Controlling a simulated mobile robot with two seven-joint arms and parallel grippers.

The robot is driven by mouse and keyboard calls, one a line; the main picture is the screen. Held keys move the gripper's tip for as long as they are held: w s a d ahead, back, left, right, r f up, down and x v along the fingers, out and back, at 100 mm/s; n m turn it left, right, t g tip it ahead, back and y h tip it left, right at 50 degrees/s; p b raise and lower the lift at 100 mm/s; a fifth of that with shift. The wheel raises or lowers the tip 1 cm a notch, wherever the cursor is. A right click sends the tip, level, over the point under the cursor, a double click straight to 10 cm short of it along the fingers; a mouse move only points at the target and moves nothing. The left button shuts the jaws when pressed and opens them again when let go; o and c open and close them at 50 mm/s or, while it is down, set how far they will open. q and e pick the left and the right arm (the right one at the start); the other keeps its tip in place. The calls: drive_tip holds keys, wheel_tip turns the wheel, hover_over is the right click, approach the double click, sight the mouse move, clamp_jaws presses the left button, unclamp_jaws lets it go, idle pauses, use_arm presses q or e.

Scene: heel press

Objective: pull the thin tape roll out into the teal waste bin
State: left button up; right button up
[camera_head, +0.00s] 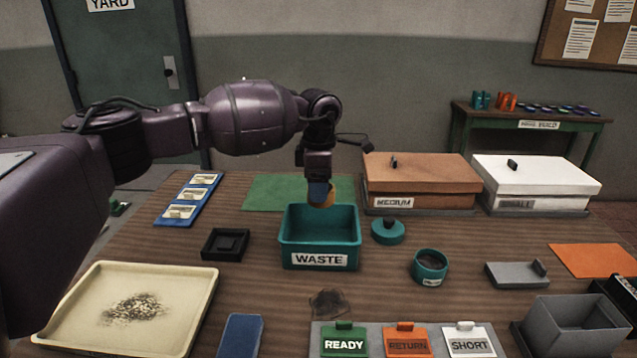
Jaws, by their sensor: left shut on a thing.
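The teal waste bin (319,261), labelled WASTE, stands open at the middle of the table. My left gripper (320,196) points down over the bin's back part. It is shut on a small tan-orange piece, the tape roll (327,199), which is mostly hidden by the blue-grey fingers. The roll shows just above or at the rim level; I cannot tell whether it is inside the bin's opening. The bin's floor is hidden by its front wall. My right gripper is not in view.
A brown MEDIUM box (418,178) and white SMALL box (536,180) stand behind right. A teal round lid (388,234) and teal pot (430,267) lie right of the bin. A black square tray (225,244) sits left, a cream tray (185,315) front left.

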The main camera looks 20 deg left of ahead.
use_arm(q)
drive_tip(key=shift+f+b, duration=0.7)
drive_tip(key=shift+f, duration=1.5)
drive_tip(key=shift+f+b, duration=0.35)
drive_tip(key=shift+f, duration=1.2)
drive_tip(key=shift+f, duration=0.6)
drive_tip(key=shift+f+b, duration=0.45)
drive_tip(key=shift+f, duration=0.65)
drive_tip(key=shift+f, duration=0.7)
drive_tip(key=shift+f+b, duration=0.3)
drive_tip(key=shift+f, duration=0.25)
